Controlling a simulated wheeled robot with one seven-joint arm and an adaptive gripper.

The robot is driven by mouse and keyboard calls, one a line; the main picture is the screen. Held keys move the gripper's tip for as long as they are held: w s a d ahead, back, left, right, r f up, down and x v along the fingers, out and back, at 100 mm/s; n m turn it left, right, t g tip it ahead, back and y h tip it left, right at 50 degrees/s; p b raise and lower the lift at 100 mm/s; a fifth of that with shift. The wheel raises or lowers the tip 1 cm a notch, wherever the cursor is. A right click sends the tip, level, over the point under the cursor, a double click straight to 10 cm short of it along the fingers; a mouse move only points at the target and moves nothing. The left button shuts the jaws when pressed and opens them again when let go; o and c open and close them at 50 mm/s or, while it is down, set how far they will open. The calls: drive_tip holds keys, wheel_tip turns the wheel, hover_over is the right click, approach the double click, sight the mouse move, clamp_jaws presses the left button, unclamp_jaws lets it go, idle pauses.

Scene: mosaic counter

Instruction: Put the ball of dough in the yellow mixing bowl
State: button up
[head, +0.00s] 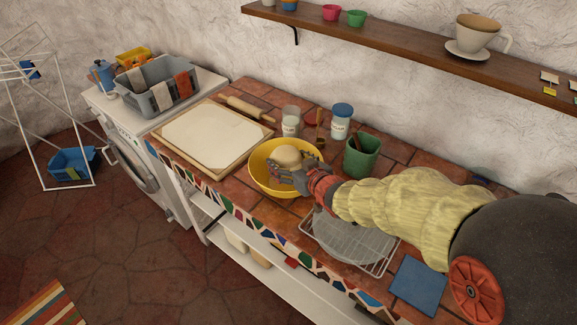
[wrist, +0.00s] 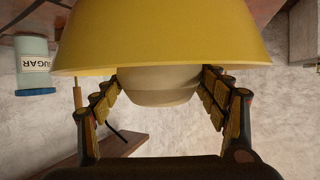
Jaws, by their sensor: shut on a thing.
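The ball of dough (head: 288,155) is pale and rounded, held at the mouth of the yellow mixing bowl (head: 262,184). My gripper (head: 285,168) comes in from the right over the bowl's rim and is shut on the dough. In the wrist view, where things appear upside down, my gripper's fingers (wrist: 162,88) are on both sides of the dough (wrist: 158,92). The bowl's wall (wrist: 160,35) hides part of the dough there. I cannot tell whether the dough touches the bowl's inside.
A green pot (head: 361,158) stands just right of the bowl, with jars (head: 340,124) behind. A wooden board with a pale sheet (head: 210,135) lies to the left. A wire rack (head: 350,245) is under my arm. A sugar jar (wrist: 32,62) shows in the wrist view.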

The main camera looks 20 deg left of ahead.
drive_tip(key=shift+f, duration=0.55)
drive_tip(key=shift+f, duration=0.1)
drive_tip(key=shift+f+b, duration=0.4)
drive_tip(key=shift+f, duration=0.15)
drive_tip(key=o, duration=1.4)
drive_tip(key=shift+c, duration=0.2)
drive_tip(key=shift+o, duration=0.5)
